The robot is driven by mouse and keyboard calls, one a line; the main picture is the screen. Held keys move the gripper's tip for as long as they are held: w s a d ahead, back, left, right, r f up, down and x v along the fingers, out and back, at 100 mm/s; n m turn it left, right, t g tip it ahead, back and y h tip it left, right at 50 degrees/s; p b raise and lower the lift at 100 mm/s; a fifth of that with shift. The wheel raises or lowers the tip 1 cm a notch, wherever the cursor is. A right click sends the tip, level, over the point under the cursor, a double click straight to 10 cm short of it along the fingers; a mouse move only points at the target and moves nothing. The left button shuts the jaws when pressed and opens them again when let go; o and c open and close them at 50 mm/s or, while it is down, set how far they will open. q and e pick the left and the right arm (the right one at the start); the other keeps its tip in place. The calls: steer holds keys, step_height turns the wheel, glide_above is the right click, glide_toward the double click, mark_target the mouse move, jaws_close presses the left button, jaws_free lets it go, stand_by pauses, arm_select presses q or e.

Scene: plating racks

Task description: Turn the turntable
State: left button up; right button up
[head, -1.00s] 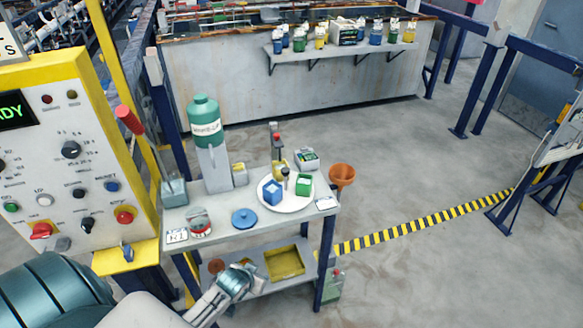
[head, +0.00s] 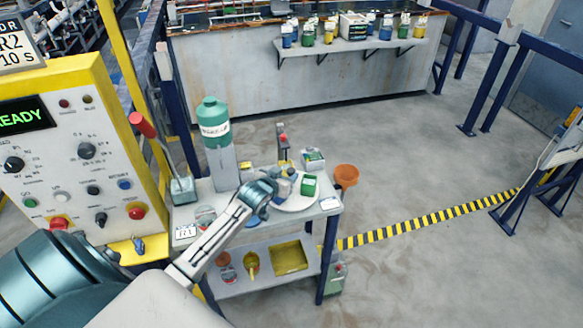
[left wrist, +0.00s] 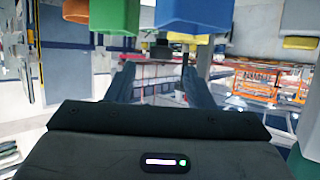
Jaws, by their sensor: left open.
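The turntable (head: 298,206) is a white round plate on the bench top, partly covered by my left gripper in the head view. A green container (head: 309,187) stands on its right side and also shows at the top of the left wrist view (left wrist: 110,15). A blue container (left wrist: 195,14) hangs at the top of the left wrist view; my gripper mostly hides it in the head view. My left gripper (head: 281,181) is over the left part of the turntable. Its two fingers are apart, with a dark knob (left wrist: 160,50) seen beyond the gap. Whether they touch anything is unclear. My right gripper is out of view.
A teal-capped bottle (head: 213,125) stands behind my left arm on the bench. A white-and-green box (head: 313,160) is behind the turntable, and an orange funnel (head: 346,176) is at the bench's right edge. A yellow tray (head: 290,257) lies on the lower shelf.

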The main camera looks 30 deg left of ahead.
mark_target(290, 171)
arm_select(q)
steer(key=shift+p+x, duration=0.6)
steer(key=shift+x, duration=2.15)
steer(key=shift+f, duration=0.1)
jaws_close()
